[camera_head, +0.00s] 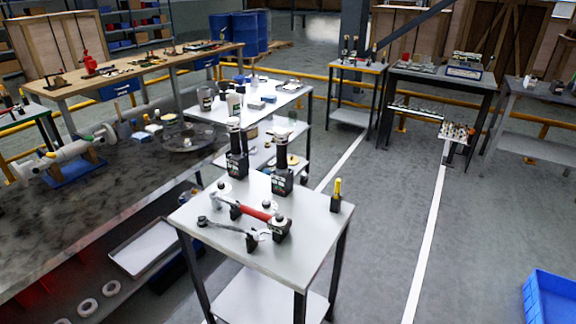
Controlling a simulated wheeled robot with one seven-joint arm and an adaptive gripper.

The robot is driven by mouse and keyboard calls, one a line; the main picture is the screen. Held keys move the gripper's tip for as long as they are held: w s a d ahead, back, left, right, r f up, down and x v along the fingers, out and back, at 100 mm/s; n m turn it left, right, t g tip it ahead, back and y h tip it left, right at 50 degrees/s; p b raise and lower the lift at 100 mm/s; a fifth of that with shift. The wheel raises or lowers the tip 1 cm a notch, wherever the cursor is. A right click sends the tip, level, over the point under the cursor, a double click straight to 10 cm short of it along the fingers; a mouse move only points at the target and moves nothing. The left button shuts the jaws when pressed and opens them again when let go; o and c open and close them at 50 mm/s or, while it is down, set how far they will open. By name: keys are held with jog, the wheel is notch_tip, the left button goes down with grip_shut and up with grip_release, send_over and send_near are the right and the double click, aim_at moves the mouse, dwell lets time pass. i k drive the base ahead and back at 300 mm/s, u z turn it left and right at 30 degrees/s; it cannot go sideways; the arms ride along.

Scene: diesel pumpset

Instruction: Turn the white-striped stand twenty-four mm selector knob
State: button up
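I cannot make out with certainty a white-striped stand or its selector knob. On the near grey table (310,245), two upright black stands (237,165) and (283,180) bear small pale and coloured marks low on their sides. A short dark block with a round top (281,229) stands at the table's front. Small pale round pieces sit close by. My gripper is not in view, so its state and its distance from these things are hidden.
A red-handled tool (254,212) and a dark bar-like tool (226,229) lie on the near table. A small black block with a yellow top (337,194) stands at its right edge. A long dark bench (60,215) is left. Open floor (390,235) lies right, with a blue crate (552,298).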

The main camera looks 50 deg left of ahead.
aim_at(265, 203)
jog(key=i, duration=0.35)
jog(key=u, duration=2.3)
